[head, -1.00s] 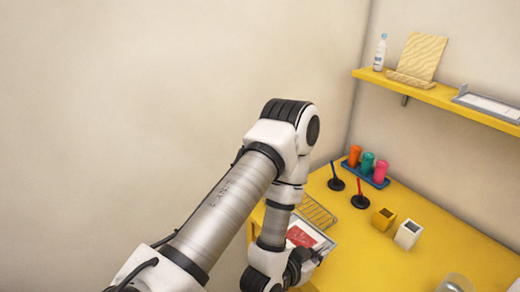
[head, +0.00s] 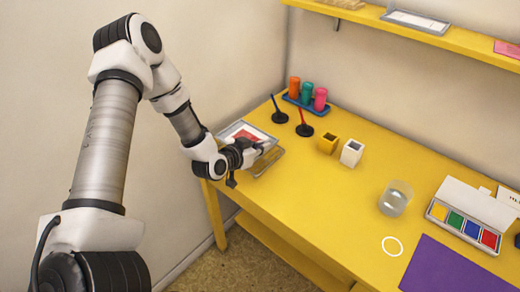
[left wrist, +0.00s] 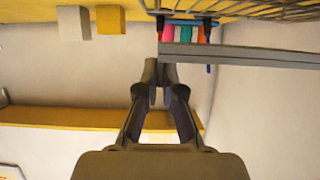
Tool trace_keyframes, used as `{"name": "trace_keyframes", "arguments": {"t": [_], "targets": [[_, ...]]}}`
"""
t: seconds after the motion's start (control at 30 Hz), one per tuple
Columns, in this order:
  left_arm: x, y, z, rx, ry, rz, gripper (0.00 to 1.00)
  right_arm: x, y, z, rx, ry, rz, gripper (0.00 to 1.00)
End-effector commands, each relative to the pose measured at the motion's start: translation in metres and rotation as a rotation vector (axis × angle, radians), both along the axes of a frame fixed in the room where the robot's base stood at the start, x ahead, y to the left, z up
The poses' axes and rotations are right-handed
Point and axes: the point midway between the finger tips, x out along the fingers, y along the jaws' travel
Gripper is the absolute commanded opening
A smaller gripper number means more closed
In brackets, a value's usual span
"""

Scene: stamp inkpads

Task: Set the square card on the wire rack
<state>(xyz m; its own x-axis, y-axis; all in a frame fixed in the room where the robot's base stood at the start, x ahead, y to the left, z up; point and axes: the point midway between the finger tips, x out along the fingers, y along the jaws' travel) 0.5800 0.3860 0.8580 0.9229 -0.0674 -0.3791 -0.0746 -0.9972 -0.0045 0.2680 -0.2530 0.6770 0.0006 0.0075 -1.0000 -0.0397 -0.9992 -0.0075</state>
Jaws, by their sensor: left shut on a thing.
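The square card (head: 239,130) is pale with a red middle. It is at the table's far left corner in the head view, partly hidden by my gripper. In the left wrist view, which is upside down, it appears edge-on as a grey slab (left wrist: 245,57). My left gripper (head: 262,147) is shut on its edge; the fingertips (left wrist: 160,75) meet the slab's end. The wire rack (head: 268,161) shows beside and below my gripper. Its wires (left wrist: 275,12) also show in the wrist view, apart from the card, which is above the rack. My right gripper is not in view.
On the yellow table (head: 300,190), two black-based stamps (head: 304,130), a tray of coloured bottles (head: 306,99) and yellow (head: 327,144) and white (head: 351,153) blocks stand beyond the rack. A glass (head: 395,198), paint box (head: 470,215) and purple mat (head: 450,268) lie right.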

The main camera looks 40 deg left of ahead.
Motion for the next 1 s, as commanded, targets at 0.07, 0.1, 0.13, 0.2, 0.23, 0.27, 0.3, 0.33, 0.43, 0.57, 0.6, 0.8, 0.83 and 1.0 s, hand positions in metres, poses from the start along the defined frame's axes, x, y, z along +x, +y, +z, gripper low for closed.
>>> {"name": "trace_keyframes", "arguments": {"t": [0.07,0.1,0.13,0.2,0.23,0.27,0.3,0.33,0.43,0.57,0.6,0.8,0.83,1.0], "targets": [[0.006,0.009,0.0,0.001,0.0,0.003,0.0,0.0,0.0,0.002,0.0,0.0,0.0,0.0],[0.009,0.012,-0.004,0.002,0.002,0.001,0.0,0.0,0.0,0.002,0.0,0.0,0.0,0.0],[0.008,0.011,-0.013,0.003,0.006,-0.001,0.0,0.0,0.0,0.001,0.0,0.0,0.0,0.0],[0.007,0.01,-0.027,0.003,0.006,-0.002,0.0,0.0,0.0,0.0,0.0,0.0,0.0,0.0],[0.007,0.01,-0.032,0.003,0.006,-0.001,0.0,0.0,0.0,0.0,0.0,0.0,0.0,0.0],[0.007,0.01,-0.035,0.002,0.004,-0.001,0.0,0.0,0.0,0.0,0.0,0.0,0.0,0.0],[0.007,0.01,-0.037,0.001,0.003,0.0,0.0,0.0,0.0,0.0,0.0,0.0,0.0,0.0],[0.008,0.01,-0.038,0.0,0.002,0.0,0.0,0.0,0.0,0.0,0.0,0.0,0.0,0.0],[0.008,0.01,-0.037,-0.001,0.001,0.0,0.0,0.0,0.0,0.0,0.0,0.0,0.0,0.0],[0.007,0.01,-0.039,-0.001,0.001,0.0,0.0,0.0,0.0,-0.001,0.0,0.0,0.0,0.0],[0.008,0.01,-0.041,-0.001,0.001,0.0,0.0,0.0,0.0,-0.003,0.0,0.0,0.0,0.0],[0.007,0.01,-0.04,-0.001,0.001,0.0,0.31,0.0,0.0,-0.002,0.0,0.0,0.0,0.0],[0.007,0.01,-0.04,-0.001,0.001,0.0,0.31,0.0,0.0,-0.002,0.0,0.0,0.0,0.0],[0.007,0.01,-0.039,-0.001,0.001,0.0,0.31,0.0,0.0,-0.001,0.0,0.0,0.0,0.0]]}}
